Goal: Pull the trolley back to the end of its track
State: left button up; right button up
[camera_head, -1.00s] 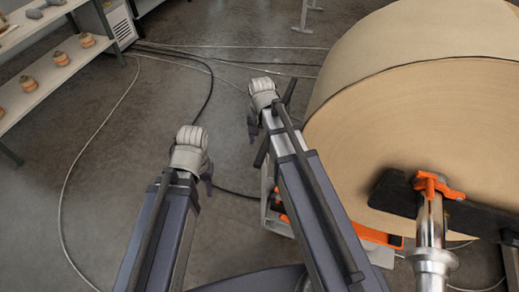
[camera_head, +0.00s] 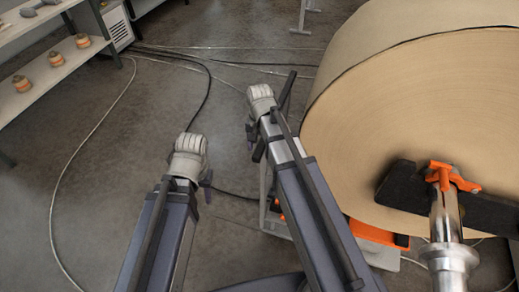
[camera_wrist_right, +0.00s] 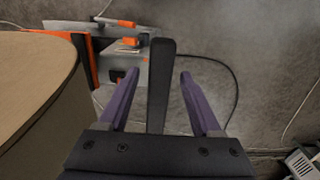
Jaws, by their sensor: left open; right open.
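A grey and orange trolley-like frame (camera_head: 380,240) sits low beside the big roll, partly hidden by my right arm; its grey and orange parts also show at the top of the right wrist view (camera_wrist_right: 125,65). A dark upright bar (camera_head: 288,95) stands at my right gripper (camera_head: 254,138). In the right wrist view this bar (camera_wrist_right: 160,85) rises between the two purple fingers of the open gripper (camera_wrist_right: 156,90), with gaps on both sides. My left gripper (camera_head: 206,184) is open and empty over the floor; its fingers are mostly hidden by its wrist.
A large kraft paper roll (camera_head: 430,120) fills the right side. A metal shaft (camera_head: 446,225) with an orange clamp (camera_head: 442,178) is in front of it. Cables (camera_head: 205,100) cross the floor. Shelves (camera_head: 50,85) stand at the upper left.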

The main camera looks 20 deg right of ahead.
grip_shut()
dwell(0.4)
dwell(0.9)
